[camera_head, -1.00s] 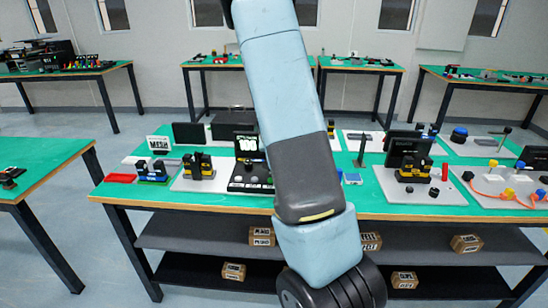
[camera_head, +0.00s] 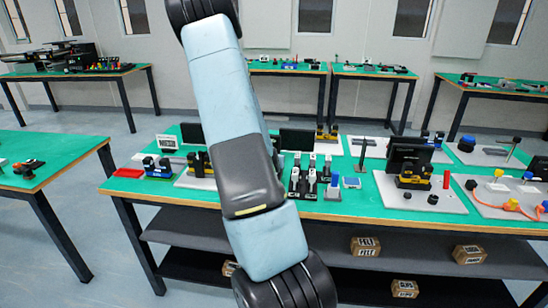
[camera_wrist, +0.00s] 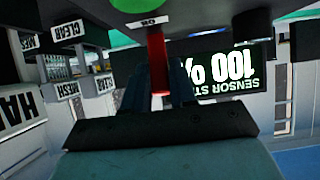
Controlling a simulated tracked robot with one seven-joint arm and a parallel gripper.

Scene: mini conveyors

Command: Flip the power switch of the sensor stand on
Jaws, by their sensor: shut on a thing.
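In the wrist view, which shows the scene upside down, the sensor stand's black screen (camera_wrist: 232,70) reads "100 %" in white, with "SENSOR ST" beside it. A red lever (camera_wrist: 157,62) stands between the two dark fingers of my gripper (camera_wrist: 158,84). A small label reading "ON" (camera_wrist: 150,22) sits at the lever's end. My gripper is shut on the red lever, which looks like the power switch. The finger contact is partly hidden by the dark gripper body. In the head view, my arm hides the gripper and the stand.
The green bench (camera_head: 340,207) carries several devices close by.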

